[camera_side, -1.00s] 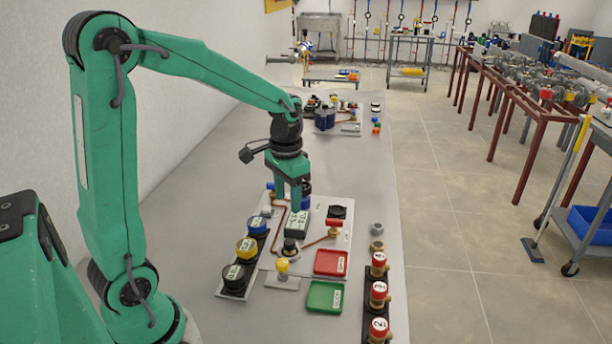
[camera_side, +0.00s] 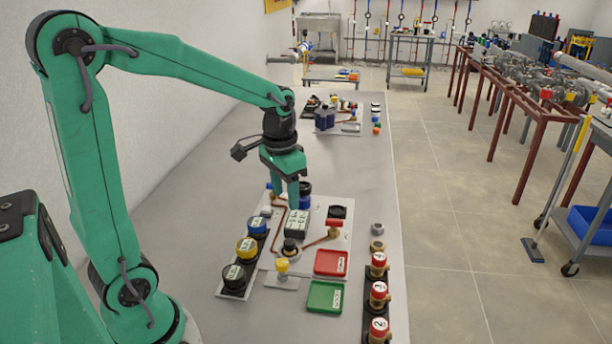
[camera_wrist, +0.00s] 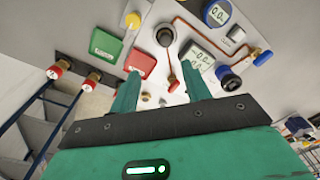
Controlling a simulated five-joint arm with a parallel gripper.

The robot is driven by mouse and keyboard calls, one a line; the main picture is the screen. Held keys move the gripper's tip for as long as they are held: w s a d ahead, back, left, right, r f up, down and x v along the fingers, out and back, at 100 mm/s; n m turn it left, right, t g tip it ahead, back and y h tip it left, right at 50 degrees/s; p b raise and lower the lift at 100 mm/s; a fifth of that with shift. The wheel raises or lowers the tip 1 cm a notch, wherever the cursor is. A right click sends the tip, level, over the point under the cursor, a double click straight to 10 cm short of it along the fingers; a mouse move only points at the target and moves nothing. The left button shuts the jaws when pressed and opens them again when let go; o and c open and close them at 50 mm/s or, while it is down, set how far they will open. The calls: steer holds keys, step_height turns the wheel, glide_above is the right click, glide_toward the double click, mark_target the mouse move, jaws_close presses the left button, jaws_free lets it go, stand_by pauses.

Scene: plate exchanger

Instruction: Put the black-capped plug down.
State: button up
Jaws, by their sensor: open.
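A round black-capped part, which looks like the plug, stands on the pale plate in the side view (camera_side: 290,245). It also shows in the wrist view (camera_wrist: 165,35), seated upright on a light ring, clear of my fingers. My gripper (camera_side: 293,201) is above the far part of the plate, behind the grey display box (camera_side: 297,223). In the wrist view my two fingers (camera_wrist: 159,73) are spread, with nothing held between them. The black cap is apart from them. My fingertips' exact height above the plate is hard to tell.
A red tray (camera_side: 331,262) and a green tray (camera_side: 324,296) lie at the plate's right. Gauges with blue, yellow and black rims line its left. Red-capped valves (camera_side: 379,290) stand at the table's right edge. A red-handled valve (camera_side: 334,223) rises near the box.

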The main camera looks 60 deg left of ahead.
steer(key=s+d+r+t, duration=0.2)
steer(key=s+d+r, duration=0.1)
steer(key=s, duration=0.3)
steer(key=s+d+r+t, duration=0.2)
steer(key=s+d+r, duration=0.1)
steer(key=s, duration=0.2)
steer(key=shift+s+d+r+t, duration=0.2)
steer(key=shift+s+d+t, duration=0.2)
steer(key=shift+w, duration=0.1)
stand_by(0.6)
